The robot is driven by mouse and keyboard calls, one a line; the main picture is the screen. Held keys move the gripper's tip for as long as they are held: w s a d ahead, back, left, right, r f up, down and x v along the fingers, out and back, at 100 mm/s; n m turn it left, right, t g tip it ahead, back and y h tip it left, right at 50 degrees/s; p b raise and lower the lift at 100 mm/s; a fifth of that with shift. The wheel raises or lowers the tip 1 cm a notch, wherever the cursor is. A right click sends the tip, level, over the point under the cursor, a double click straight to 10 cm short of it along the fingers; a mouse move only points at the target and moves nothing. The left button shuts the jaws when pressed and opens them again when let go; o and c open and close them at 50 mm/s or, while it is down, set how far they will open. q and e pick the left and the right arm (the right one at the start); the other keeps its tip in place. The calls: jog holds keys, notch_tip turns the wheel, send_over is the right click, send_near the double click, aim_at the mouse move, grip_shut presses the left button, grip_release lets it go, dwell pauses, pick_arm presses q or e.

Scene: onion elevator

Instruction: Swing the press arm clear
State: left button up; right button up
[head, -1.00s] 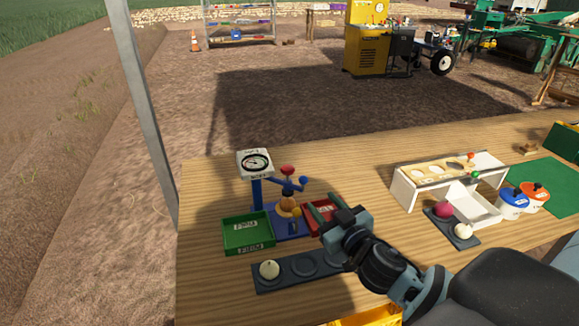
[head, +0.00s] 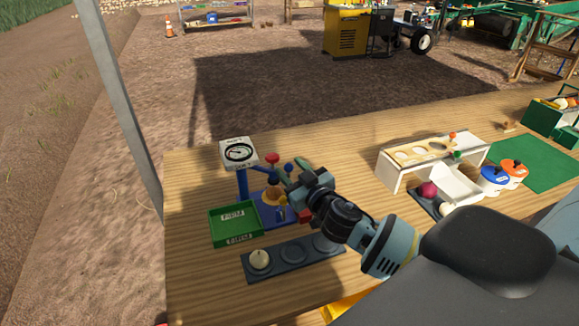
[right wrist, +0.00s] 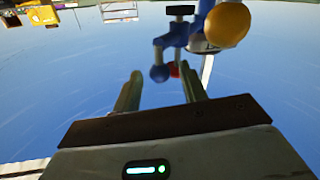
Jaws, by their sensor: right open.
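The press stands on the left of the table, with a white dial gauge (head: 238,151) on a blue post (head: 242,184). Its blue press arm (head: 262,170) carries a red knob (head: 272,158) and a blue ball (head: 288,167) at its end. A brown onion (head: 273,197) sits on the press base below. My right gripper (head: 290,174) is open beside the blue ball. In the right wrist view, the ball (right wrist: 159,74) shows between and just past the two fingertips, with the onion (right wrist: 228,23) above right. Contact with the ball cannot be told. My left gripper is out of view.
A green tray (head: 235,236) is left of the press base; a red tray (head: 305,215) is mostly hidden under my right gripper. A dark tray (head: 294,254) with a pale onion (head: 260,259) lies in front. A white sorting stand (head: 393,180) is at the right.

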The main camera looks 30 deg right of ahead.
jog(key=shift+w, duration=0.95)
grip_shut()
